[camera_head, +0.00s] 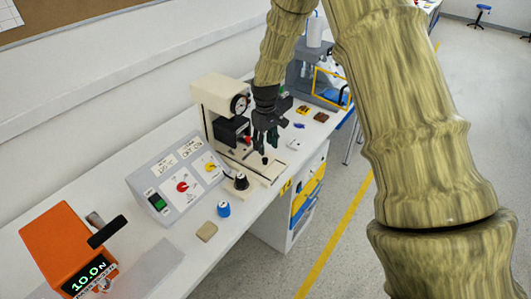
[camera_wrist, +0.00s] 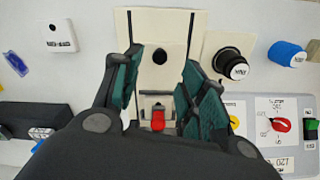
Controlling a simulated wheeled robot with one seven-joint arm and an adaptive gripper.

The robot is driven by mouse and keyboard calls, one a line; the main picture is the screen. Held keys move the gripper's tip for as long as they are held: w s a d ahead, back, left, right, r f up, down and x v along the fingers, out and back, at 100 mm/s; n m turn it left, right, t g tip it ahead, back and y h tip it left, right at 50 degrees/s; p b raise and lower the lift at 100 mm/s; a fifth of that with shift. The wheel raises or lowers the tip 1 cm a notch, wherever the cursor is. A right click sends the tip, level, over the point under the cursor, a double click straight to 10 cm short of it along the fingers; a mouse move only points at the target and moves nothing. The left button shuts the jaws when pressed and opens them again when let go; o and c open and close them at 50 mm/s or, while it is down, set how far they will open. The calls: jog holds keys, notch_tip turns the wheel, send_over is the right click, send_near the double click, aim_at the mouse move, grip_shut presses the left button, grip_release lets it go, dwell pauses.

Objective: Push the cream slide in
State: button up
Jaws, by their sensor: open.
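The cream slide (camera_wrist: 160,25) is a flat plate with a round black knob (camera_wrist: 160,56). In the head view the slide (camera_head: 270,174) lies at the front foot of the cream bench device (camera_head: 217,94), and its knob (camera_head: 265,160) shows just below my gripper. My gripper (camera_head: 264,150) points down over the slide, open and empty. In the wrist view its two fingers (camera_wrist: 162,66) stand on either side of the knob; I cannot tell whether they touch anything. A red part (camera_wrist: 158,120) shows between the fingers, nearer the device; my gripper body hides much around it.
A black knob on a cream base (camera_head: 241,182), a blue knob (camera_head: 223,209) and a sloped control panel (camera_head: 178,180) stand to the left. A white block (camera_head: 293,144) lies to the right. An orange force gauge (camera_head: 65,250) stands at the near left.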

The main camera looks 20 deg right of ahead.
notch_tip(320, 180, up, 5)
jog(key=shift+f, duration=0.15)
